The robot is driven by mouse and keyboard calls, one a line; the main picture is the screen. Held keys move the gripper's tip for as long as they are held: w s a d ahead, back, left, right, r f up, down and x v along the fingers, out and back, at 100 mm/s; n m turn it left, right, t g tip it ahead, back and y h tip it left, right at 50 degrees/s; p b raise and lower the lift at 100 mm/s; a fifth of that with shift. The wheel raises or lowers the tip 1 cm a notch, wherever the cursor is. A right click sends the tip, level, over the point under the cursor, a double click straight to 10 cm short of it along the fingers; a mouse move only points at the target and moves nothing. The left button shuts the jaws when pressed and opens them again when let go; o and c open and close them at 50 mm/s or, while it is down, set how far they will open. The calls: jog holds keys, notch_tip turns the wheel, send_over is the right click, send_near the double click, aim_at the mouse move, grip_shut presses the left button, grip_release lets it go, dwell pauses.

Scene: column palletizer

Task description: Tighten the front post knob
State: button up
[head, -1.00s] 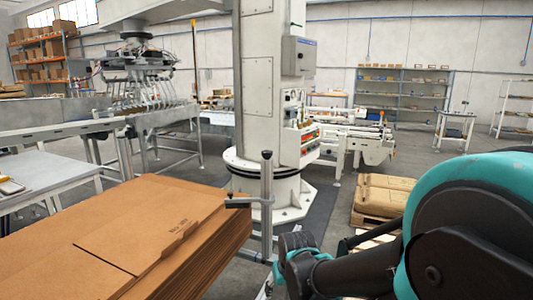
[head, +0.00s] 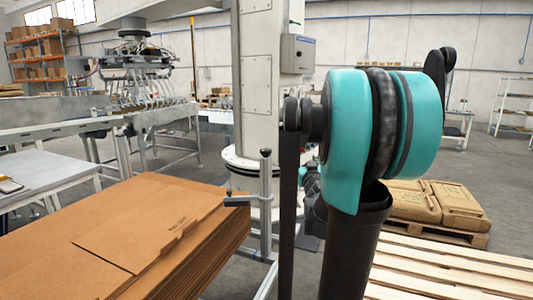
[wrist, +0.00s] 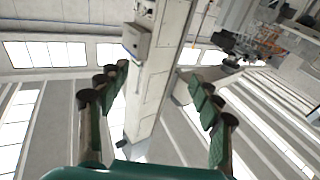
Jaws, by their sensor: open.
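A grey metal post (head: 266,205) with a dark cap stands upright at the right corner of the cardboard stack (head: 130,225). A dark side arm (head: 240,200) juts left from the post to the stack's edge. I cannot make out which part is the knob. My gripper (wrist: 160,80) is open and empty in the wrist view, its two green-padded fingers apart and pointing up toward the column and ceiling. The post does not show in the wrist view. In the head view my arm covers the area right of the post, and the gripper cannot be clearly made out.
A white column (head: 258,90) with a grey box (head: 298,55) stands behind the post. Conveyors (head: 60,130) and a multi-finger tool (head: 135,70) are at the left. A slatted wooden pallet (head: 450,270) and brown sacks (head: 430,205) lie at the right.

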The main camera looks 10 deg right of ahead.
aim_at(269, 152)
jog(key=w+a+n+y, duration=0.2)
jog(key=w+a+y, duration=0.1)
jog(key=w, duration=0.3)
jog(key=w+a+f+n+g+y, duration=0.1)
jog(key=w+a+n+y, duration=0.1)
jog(key=w, duration=0.5)
jog(key=w+a+f+n+y, duration=0.1)
jog(key=w+a+y, duration=0.3)
jog(key=w, duration=0.2)
jog(key=shift+w+a+n+g, duration=0.3)
jog(key=shift+w+n+g, duration=0.05)
jog(key=shift+n+g, duration=0.05)
jog(key=c, duration=1.2)
